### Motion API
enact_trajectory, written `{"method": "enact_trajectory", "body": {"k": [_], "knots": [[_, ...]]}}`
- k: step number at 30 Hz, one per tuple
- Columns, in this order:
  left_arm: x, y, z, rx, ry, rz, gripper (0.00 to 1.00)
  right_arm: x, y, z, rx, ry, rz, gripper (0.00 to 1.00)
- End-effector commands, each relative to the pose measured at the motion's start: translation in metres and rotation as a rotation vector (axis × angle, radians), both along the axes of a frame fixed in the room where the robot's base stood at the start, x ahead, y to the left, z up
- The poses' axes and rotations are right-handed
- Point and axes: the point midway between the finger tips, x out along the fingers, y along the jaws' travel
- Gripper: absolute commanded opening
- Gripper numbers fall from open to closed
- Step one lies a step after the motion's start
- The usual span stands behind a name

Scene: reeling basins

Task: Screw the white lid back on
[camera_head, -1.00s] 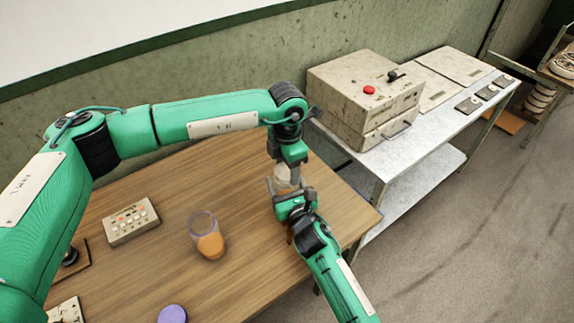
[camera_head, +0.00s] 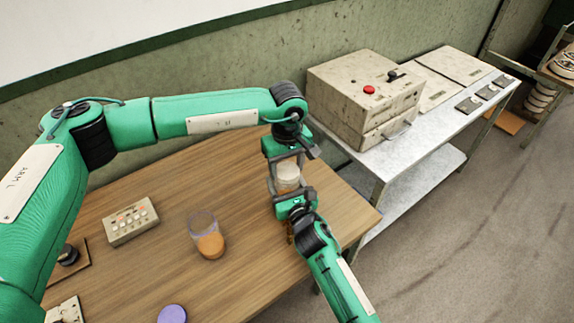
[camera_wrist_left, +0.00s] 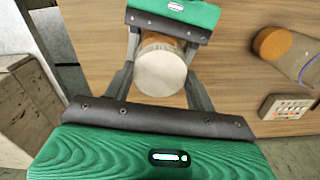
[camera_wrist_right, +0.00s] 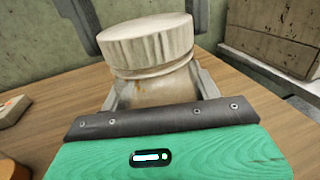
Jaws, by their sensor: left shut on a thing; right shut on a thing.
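The white lid (camera_head: 288,171) sits on the mouth of a jar (camera_wrist_right: 160,90) at the right part of the wooden table. My left gripper (camera_head: 286,165) points down from above with its fingers on either side of the lid, shut on it. The lid's round top (camera_wrist_left: 160,73) faces the left wrist camera. My right gripper (camera_head: 292,193) is shut on the jar's body from the near side, below the lid. In the right wrist view the lid (camera_wrist_right: 147,42) covers the mouth, with a ring showing just under it. The thread is hidden.
An open clear cup with orange contents (camera_head: 209,243) stands left of the jar. A metal side table (camera_head: 400,150) with a beige machine (camera_head: 362,95) stands right.

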Motion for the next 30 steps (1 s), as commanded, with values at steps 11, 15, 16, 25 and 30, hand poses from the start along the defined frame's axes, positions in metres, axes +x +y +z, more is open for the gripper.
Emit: {"method": "enact_trajectory", "body": {"k": [11, 15, 16, 25, 30], "knots": [[0.0009, -0.0001, 0.0009, -0.001, -0.003, -0.612, 0.33, -0.0005, -0.0002, -0.0015, -0.001, 0.003, 0.000, 0.00], [0.0009, 0.0000, 0.0007, 0.000, -0.003, -0.839, 0.33, -0.0005, -0.0002, -0.0015, -0.001, 0.003, 0.000, 0.00], [0.0010, 0.0000, 0.0007, 0.000, -0.003, -0.888, 0.33, -0.0005, -0.0002, -0.0016, -0.001, 0.003, 0.000, 0.00], [0.0010, 0.0000, 0.0004, 0.001, -0.003, -1.319, 0.33, -0.0005, -0.0002, -0.0016, -0.001, 0.003, 0.000, 0.00], [0.0009, 0.0000, 0.0002, 0.000, -0.002, -1.417, 0.33, -0.0005, -0.0001, -0.0017, -0.001, 0.003, 0.000, 0.00]]}}
